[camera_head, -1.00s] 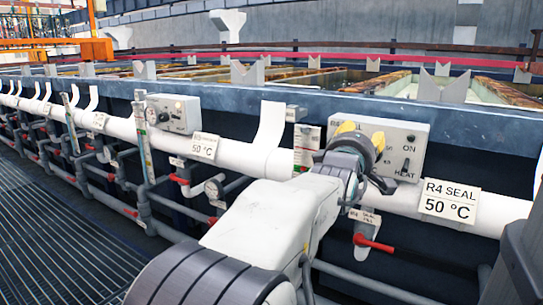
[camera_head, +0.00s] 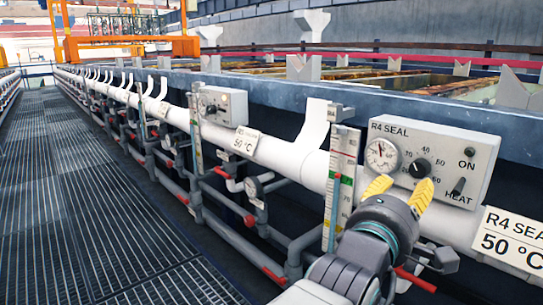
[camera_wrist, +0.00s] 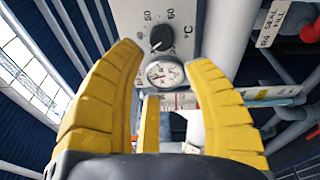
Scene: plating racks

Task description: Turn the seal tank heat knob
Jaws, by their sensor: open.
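The grey R4 SEAL control box (camera_head: 450,140) is on the tank side at the right of the head view. Its black round knob (camera_head: 420,167) sits on a temperature scale, between a white dial gauge (camera_head: 382,156) and a switch marked HEAT (camera_head: 458,187). My gripper (camera_head: 400,189) is open, its yellow fingertips just below the gauge and knob in the picture. In the wrist view the knob (camera_wrist: 160,38) shows beyond and between the open fingertips (camera_wrist: 165,58), with the gauge (camera_wrist: 165,73) below it. Nothing is between the fingers; the knob looks apart from them.
A white pipe (camera_head: 285,160) runs along the tank below the box. A level gauge strip (camera_head: 341,180) stands left of my gripper, and a red valve handle (camera_head: 415,280) lies beneath. A second control box (camera_head: 222,105) is farther left. The grated walkway (camera_head: 90,200) is clear.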

